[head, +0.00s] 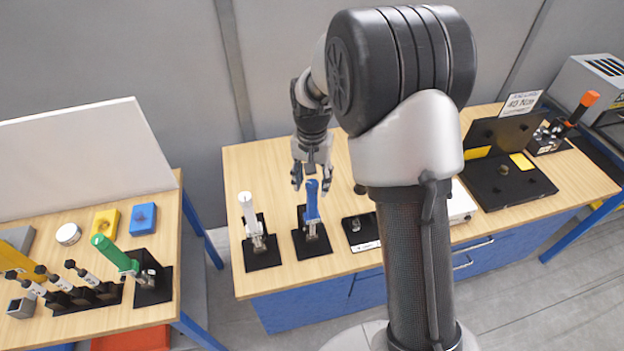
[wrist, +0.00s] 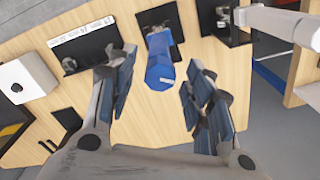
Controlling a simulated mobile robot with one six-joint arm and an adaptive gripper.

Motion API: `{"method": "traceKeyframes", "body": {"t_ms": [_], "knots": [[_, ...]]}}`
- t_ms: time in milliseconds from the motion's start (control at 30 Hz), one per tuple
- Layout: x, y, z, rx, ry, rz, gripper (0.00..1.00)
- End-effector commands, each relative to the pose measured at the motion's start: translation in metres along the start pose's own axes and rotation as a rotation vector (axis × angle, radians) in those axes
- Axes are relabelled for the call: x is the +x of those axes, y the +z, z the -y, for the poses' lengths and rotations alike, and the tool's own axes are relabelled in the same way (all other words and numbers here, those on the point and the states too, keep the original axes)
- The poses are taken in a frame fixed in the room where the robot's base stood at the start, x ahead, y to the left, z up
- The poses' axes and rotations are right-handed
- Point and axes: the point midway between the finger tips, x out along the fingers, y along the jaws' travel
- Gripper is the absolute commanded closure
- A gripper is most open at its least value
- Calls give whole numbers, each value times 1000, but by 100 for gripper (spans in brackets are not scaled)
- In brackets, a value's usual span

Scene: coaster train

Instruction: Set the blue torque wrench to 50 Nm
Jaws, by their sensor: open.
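The blue torque wrench (head: 312,203) stands upright in a black stand (head: 309,247) on the wooden workbench, its blue handle upward. In the wrist view its blue handle (wrist: 160,62) points toward the camera, between and just beyond my fingertips. My gripper (head: 312,183) is open and empty, at the top of the blue handle. In the wrist view the fingers (wrist: 152,95) are spread on either side of the handle, with a gap visible at each side. The wrench's scale cannot be read in either view.
A white-handled wrench (head: 248,215) stands close left of the blue one. A black stand (head: 361,232) with a small fitting is close right. A sign (head: 522,101) appears to read 40 Nm. A green-handled wrench (head: 115,254) stands on the left table, across a gap.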

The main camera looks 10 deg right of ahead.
Motion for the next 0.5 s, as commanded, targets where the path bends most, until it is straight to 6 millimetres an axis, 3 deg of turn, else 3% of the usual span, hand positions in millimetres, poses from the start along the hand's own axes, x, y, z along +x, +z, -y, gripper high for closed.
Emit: {"method": "traceKeyframes", "body": {"t_ms": [167,500], "knots": [[-9,-1,0,0,-1,-2,53],[-78,-1,0,0,-3,-5,53]]}}
